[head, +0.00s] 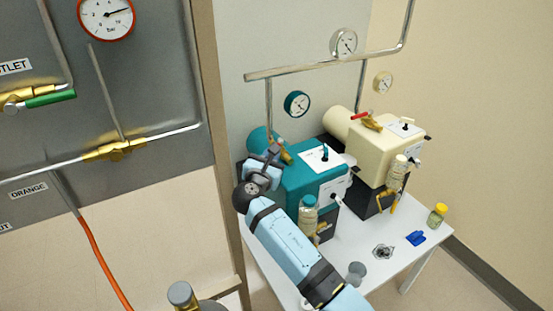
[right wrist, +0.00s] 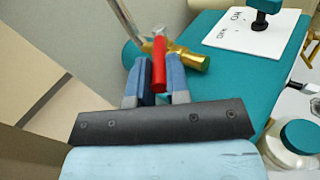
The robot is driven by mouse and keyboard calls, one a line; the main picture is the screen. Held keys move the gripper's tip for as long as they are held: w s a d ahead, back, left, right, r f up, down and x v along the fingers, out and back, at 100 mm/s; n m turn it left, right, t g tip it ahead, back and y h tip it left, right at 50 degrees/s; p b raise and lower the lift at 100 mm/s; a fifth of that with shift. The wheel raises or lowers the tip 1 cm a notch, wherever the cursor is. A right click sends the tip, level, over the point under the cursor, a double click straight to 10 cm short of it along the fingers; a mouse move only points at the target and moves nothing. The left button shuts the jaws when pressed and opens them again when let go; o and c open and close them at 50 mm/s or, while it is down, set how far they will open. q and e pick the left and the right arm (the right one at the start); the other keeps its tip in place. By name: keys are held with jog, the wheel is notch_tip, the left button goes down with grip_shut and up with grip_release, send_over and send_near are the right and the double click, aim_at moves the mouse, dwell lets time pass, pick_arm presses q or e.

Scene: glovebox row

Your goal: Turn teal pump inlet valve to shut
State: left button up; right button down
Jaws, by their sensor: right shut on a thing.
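The teal pump (head: 312,182) stands on the white table, its black switch on a white plate (right wrist: 257,32) on top. Its inlet valve has a brass body (right wrist: 190,58) and a red lever (right wrist: 158,62), seen in the right wrist view. The lever lies crosswise to the brass body in that view. My right gripper (right wrist: 157,84) is shut on the red lever, one finger on each side. In the head view the gripper (head: 273,152) covers most of this valve, and the lever is hard to make out. My left gripper is not in view.
A cream pump (head: 385,150) with its own red-levered valve (head: 366,120) stands just right. Sample bottles (head: 308,216), a yellow-capped jar (head: 437,214) and a blue item (head: 415,238) are nearby. A grey pipe panel (head: 150,175) stands left; a pipe (head: 300,70) runs above.

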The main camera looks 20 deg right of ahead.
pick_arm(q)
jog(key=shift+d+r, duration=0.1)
pick_arm(e)
jog(key=shift+w+a+m+g+h, duration=0.2)
jog(key=shift+a+m+g+h, duration=0.1)
jog(key=shift+m+g+h, duration=0.3)
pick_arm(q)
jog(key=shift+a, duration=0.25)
pick_arm(e)
jog(key=c, duration=1.1)
grip_release()
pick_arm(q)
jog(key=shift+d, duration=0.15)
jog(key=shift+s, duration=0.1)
